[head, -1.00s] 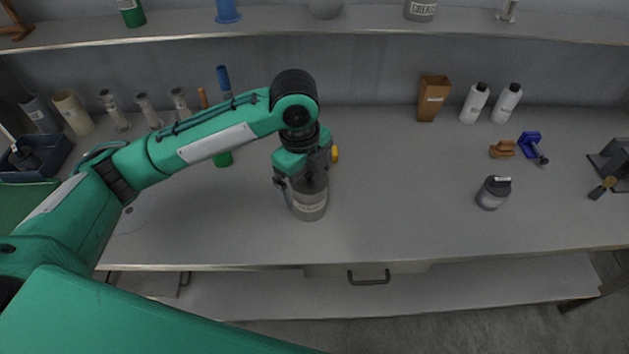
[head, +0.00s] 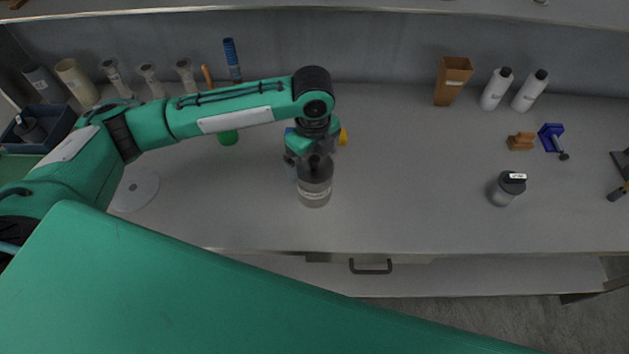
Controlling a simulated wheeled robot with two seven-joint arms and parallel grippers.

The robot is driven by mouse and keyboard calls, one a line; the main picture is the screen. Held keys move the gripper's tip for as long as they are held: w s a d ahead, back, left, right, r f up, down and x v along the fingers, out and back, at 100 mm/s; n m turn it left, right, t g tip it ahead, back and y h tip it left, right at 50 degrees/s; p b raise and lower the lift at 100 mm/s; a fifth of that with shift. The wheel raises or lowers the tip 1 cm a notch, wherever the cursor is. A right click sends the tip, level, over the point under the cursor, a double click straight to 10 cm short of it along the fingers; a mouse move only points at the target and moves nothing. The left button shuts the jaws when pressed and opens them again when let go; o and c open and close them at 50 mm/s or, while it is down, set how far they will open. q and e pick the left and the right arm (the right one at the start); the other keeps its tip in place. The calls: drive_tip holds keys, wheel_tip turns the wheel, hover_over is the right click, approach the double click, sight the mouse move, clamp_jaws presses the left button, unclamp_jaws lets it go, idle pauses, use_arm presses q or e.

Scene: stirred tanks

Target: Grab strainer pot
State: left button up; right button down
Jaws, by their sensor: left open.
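A dark-topped pot with a pale label band (head: 315,184) stands upright near the middle of the bench. A smaller grey pot with a dark lid and white tag (head: 506,189) stands to the right. The labels are too small to read, so I cannot tell which one is the strainer pot. My left gripper (head: 304,170) is open, just behind and left of the middle pot, partly hidden by it. I cannot tell whether it touches the pot. My right gripper is not in view.
Several cylinders (head: 117,79) line the back left. A brown box (head: 453,81) and two white bottles (head: 496,89) stand at the back right. A white disc (head: 135,190) lies at left. The bench (head: 405,190) is clear between the two pots.

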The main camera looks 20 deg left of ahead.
sight(315, 168)
use_arm(q)
wheel_tip(315, 168, down, 4)
drive_tip(key=shift+d+r+p, duration=0.15)
drive_tip(key=shift+p, duration=0.6)
drive_tip(key=shift+f, duration=0.4)
drive_tip(key=c, duration=1.1)
drive_tip(key=shift+c, duration=0.8)
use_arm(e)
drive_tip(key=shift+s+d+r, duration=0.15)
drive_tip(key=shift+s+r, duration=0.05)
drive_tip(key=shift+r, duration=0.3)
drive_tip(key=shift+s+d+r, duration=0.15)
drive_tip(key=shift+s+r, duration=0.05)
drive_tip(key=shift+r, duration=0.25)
